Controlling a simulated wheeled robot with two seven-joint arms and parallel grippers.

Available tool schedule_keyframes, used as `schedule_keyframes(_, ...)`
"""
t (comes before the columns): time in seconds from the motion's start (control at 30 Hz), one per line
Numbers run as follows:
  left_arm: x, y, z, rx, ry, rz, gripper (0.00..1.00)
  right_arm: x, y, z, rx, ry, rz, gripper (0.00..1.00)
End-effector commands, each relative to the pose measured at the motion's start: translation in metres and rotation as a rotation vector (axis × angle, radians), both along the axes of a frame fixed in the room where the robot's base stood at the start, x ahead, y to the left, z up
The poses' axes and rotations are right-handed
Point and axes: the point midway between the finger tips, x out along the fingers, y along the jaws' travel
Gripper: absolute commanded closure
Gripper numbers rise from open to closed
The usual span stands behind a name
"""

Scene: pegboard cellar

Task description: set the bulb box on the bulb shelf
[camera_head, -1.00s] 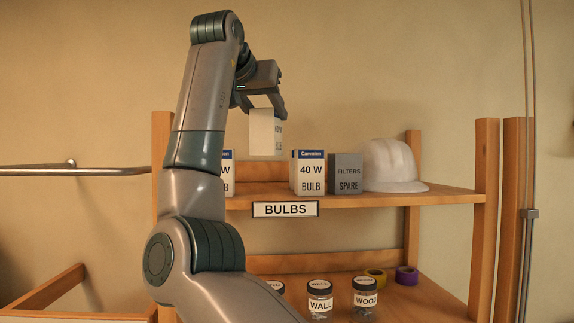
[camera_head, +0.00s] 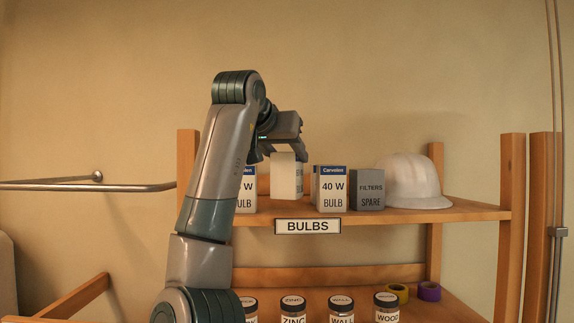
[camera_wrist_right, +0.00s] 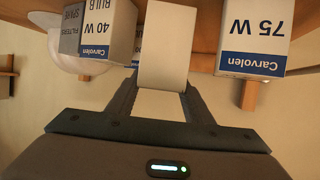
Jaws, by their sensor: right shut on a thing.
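The bulb box (camera_head: 286,176) is a plain pale box hanging upright from my right gripper (camera_head: 284,148), which is shut on it. In the right wrist view the box (camera_wrist_right: 165,45) sits between the fingers of the gripper (camera_wrist_right: 160,98). The bulb shelf (camera_head: 410,216) is a wooden board with a BULBS label (camera_head: 308,226) on its front. The held box is over the gap between two blue-and-white boxes, its lower edge slightly higher in the picture than theirs. I cannot tell whether it touches the shelf. My left gripper is not in view.
A 40 W box (camera_head: 331,190) stands right of the gap, and a 75 W box (camera_wrist_right: 257,30) stands on its other side. A grey filters box (camera_head: 368,190) and a white hard hat (camera_head: 412,182) are farther right. Jars (camera_head: 341,309) and tape rolls (camera_head: 428,291) are below.

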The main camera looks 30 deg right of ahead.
Motion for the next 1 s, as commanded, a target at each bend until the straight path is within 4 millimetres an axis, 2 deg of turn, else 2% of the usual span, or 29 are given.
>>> schedule_keyframes(0.3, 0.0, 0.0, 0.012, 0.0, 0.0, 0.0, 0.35, 0.0, 0.0, -0.025, -0.001, 0.001, 0.0, 0.76)
schedule_keyframes(0.73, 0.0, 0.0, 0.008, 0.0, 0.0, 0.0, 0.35, 0.0, 0.0, -0.031, -0.001, 0.001, 0.0, 0.76)
schedule_keyframes(0.77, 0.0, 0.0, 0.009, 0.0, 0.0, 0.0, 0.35, 0.0, 0.0, -0.03, -0.001, 0.001, 0.0, 0.46)
schedule_keyframes(0.8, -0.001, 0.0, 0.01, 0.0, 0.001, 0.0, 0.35, 0.0, 0.0, -0.03, -0.001, 0.001, 0.0, 0.37)
schedule_keyframes(1.0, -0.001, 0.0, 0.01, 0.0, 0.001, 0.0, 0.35, 0.0, 0.0, -0.03, -0.001, 0.001, 0.0, 0.35)
